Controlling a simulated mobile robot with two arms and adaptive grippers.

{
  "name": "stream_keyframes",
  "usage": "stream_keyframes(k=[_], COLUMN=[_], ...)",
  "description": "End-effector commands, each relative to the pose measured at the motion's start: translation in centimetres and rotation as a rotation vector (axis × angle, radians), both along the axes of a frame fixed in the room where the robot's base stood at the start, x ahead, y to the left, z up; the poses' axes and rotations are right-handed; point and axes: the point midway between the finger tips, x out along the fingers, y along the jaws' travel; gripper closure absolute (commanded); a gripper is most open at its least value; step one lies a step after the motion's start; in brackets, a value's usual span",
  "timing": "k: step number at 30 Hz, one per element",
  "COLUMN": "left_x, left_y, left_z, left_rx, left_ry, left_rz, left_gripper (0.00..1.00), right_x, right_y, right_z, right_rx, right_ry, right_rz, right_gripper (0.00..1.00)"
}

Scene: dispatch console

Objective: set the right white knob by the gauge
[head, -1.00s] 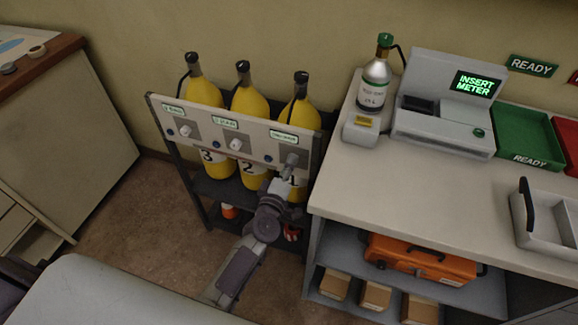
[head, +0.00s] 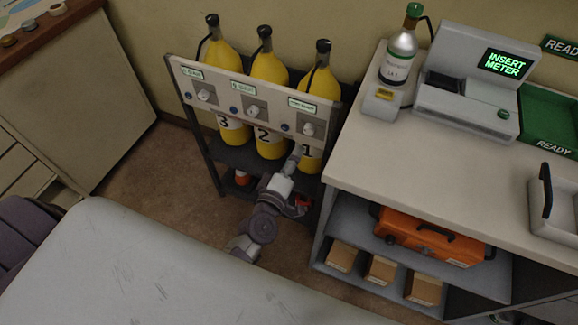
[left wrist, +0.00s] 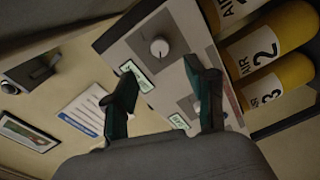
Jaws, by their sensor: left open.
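A pale panel (head: 270,121) carries three white knobs in a row, each under a green-edged label. The right white knob (head: 308,129) is at the panel's right end, in front of yellow cylinder 1 (head: 311,80). In the left wrist view the knob (left wrist: 160,48) shows whole, with a mark on its face. My left gripper (head: 296,155) is just below the knob in the head view, apart from it. In the left wrist view my left gripper (left wrist: 159,68) is open and empty, its fingers framing the knob's side of the panel. I cannot make out a gauge needle. The right gripper is out of view.
A counter (head: 400,150) stands close on the right, with an orange case (head: 432,238) and several boxes on shelves beneath. A grey device (head: 470,90) on it reads "INSERT METER". A cabinet (head: 90,110) stands at the left. Floor shows between it and the rack.

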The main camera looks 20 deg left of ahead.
Motion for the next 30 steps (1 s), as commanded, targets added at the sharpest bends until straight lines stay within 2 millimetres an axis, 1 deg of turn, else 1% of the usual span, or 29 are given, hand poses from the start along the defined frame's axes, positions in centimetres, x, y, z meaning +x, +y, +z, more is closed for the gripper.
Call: stream_keyframes(k=[1, 3, 8, 25, 26, 28, 29, 30], left_x=[-1.0, -2.0, -3.2, -3.4, -3.4, -3.5, -3.6, -3.9], left_y=[0.0, 0.0, 0.0, 0.0, 0.0, -0.2, -0.3, -0.5], left_z=[0.0, 0.0, 0.2, 0.2, 0.1, -0.8, -1.6, -3.0], left_rx=[0.002, 0.002, 0.0, 0.0, 0.002, 0.023, 0.04, 0.073], left_ry=[0.001, 0.002, -0.001, 0.0, 0.002, 0.02, 0.035, 0.063], left_rz=[-0.001, -0.002, -0.001, -0.001, -0.002, -0.01, -0.019, -0.034], left_gripper=[0.44, 0.44, 0.44, 0.44, 0.44, 0.44, 0.44, 0.44], right_x=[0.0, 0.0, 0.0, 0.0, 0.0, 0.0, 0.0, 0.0], right_y=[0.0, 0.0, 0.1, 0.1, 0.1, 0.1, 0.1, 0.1], right_z=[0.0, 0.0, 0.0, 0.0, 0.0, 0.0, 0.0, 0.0], right_rx=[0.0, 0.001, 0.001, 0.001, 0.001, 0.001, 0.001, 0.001], right_ry=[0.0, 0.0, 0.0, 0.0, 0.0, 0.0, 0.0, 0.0], right_rz=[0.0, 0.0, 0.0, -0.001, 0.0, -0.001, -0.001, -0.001], right_gripper=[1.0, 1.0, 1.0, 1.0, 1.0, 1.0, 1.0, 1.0])
